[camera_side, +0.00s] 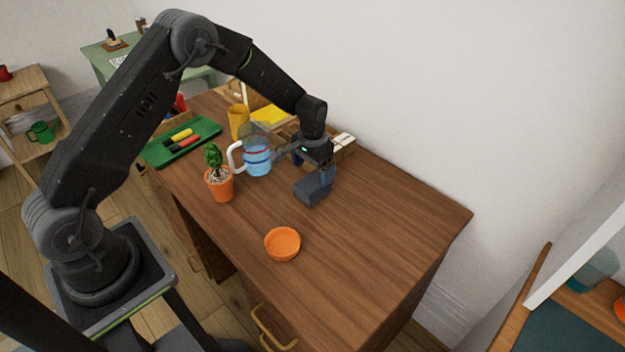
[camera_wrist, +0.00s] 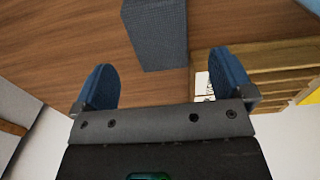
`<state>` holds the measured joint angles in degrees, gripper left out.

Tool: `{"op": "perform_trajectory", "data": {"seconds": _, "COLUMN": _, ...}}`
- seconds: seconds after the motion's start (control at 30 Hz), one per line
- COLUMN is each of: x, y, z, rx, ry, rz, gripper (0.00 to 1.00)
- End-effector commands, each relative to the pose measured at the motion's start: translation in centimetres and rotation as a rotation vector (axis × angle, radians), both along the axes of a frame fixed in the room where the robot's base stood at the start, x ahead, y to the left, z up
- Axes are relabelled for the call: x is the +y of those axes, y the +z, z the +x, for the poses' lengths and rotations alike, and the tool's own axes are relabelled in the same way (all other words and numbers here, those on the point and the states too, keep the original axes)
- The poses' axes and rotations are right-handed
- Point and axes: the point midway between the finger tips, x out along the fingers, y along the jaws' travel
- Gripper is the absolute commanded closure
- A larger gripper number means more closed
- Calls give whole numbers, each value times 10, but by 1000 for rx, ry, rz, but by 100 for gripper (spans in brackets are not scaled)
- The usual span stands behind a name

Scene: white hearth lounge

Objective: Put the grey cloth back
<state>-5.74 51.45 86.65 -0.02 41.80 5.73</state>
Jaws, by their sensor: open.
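The grey cloth (camera_side: 308,192) looks like a folded, block-shaped bundle on the brown wooden desk. In the wrist view the cloth (camera_wrist: 155,35) shows at the top, ahead of the fingers and roughly between their lines. My gripper (camera_side: 325,174) is above and beside the cloth, close to it in the side view. In the wrist view my gripper (camera_wrist: 165,82) has its two blue fingers wide apart, with nothing between them. Its body hides part of the desk behind.
A slatted wooden crate (camera_side: 346,149) stands by the wall behind my gripper; it also shows in the wrist view (camera_wrist: 265,72). A clear jug of blue liquid (camera_side: 257,160), a potted plant (camera_side: 220,186) and a green tray (camera_side: 160,152) are to the left. An orange dish (camera_side: 282,244) sits in front. The desk's right side is clear.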

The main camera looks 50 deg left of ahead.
Motion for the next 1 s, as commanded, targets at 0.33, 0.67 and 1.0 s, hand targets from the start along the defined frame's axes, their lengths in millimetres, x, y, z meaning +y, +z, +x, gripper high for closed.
{"op": "perform_trajectory", "data": {"seconds": 0.33, "x": 0, "y": 57, "z": 0, "rx": 1, "ry": 0, "rz": 0, "gripper": 1}}
{"op": "perform_trajectory", "data": {"seconds": 0.67, "x": -2, "y": 77, "z": -4, "rx": -12, "ry": 0, "rz": 1, "gripper": 1}}
{"op": "perform_trajectory", "data": {"seconds": 1.0, "x": -22, "y": 206, "z": -74, "rx": -163, "ry": -2, "rz": 11, "gripper": 1}}
